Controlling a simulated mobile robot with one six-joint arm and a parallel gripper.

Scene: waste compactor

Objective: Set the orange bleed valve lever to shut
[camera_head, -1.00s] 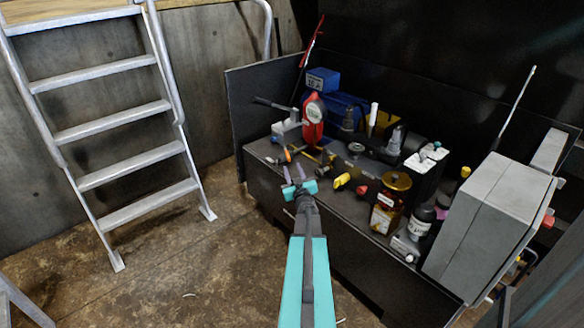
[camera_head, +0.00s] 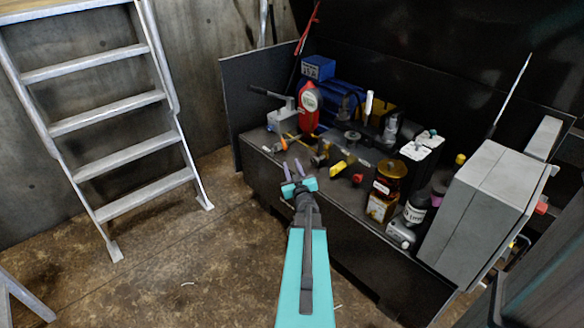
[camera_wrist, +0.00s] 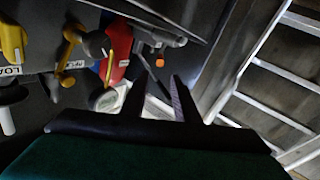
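My gripper (camera_head: 292,167) is open and empty, its two fingers apart, in front of the bench's near left edge. It also shows in the wrist view (camera_wrist: 158,82). An orange-tipped part (camera_head: 283,143) is on the bench just beyond the fingers; an orange tip (camera_wrist: 160,62) shows ahead of the fingertips in the wrist view. An amber-orange lever (camera_wrist: 72,46) with a small label is left of the fingers there, and a yellow lever (camera_wrist: 13,42) farther left. I cannot tell for sure which is the bleed valve lever, or its setting. Nothing touches the fingers.
A metal ladder (camera_head: 120,125) stands at left.

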